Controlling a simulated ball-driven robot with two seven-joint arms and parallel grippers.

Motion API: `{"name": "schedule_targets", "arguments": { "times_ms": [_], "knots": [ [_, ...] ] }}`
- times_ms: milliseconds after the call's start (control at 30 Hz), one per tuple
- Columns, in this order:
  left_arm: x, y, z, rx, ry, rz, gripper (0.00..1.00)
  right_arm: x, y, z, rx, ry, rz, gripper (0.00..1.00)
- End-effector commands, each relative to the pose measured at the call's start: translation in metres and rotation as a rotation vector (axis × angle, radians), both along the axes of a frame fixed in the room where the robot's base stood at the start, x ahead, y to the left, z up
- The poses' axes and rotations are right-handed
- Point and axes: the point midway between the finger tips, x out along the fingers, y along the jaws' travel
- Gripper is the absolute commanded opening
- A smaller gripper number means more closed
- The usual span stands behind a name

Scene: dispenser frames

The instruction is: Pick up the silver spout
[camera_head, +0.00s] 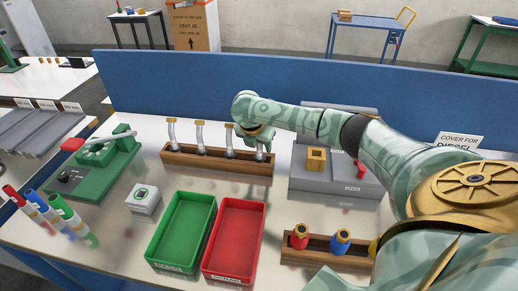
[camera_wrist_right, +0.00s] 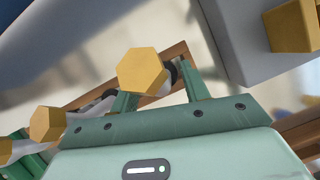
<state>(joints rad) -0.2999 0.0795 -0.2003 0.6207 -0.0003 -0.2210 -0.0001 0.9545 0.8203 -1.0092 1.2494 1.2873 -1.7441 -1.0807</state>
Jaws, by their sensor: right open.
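Several silver spouts with yellow tops stand in a row in a wooden rack (camera_head: 205,164), among them a left one (camera_head: 171,132), a middle one (camera_head: 200,138) and another (camera_head: 229,141). My right gripper (camera_head: 260,137) is at the rack's right end, over the rightmost silver spout (camera_head: 261,152) and partly hiding it. In the right wrist view, a yellow hexagonal top (camera_wrist_right: 141,71) shows between the two green fingers of the open gripper (camera_wrist_right: 157,88). I cannot tell whether the fingers touch the spout. My left gripper is not in view.
A grey fixture (camera_head: 310,180) with a yellow block (camera_head: 316,158) stands right of the rack. Green (camera_head: 181,230) and red (camera_head: 233,238) trays lie in front. A wooden holder (camera_head: 325,254) with red and blue pieces is at front right. A blue partition (camera_head: 170,85) stands behind.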

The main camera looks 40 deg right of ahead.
Motion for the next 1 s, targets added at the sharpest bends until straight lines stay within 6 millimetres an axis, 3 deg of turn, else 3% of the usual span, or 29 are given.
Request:
{"name": "schedule_targets", "arguments": {
  "times_ms": [167,333,367,667,767,1000],
  "knots": [
    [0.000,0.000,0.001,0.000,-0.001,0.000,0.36,0.000,0.000,0.001,0.000,-0.001,0.000,0.46],
    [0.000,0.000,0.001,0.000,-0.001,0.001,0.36,0.000,0.000,0.001,0.000,-0.001,0.000,0.04],
    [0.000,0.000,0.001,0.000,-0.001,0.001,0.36,0.000,0.000,0.001,0.000,-0.001,0.000,0.00],
    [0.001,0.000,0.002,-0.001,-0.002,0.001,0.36,0.000,0.000,0.004,0.001,-0.001,-0.001,0.00],
    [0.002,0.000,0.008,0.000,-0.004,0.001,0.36,0.000,0.000,0.017,0.001,-0.002,0.000,0.00],
    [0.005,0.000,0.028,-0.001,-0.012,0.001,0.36,0.001,0.000,0.072,0.002,-0.004,-0.001,0.00]
  ]
}}
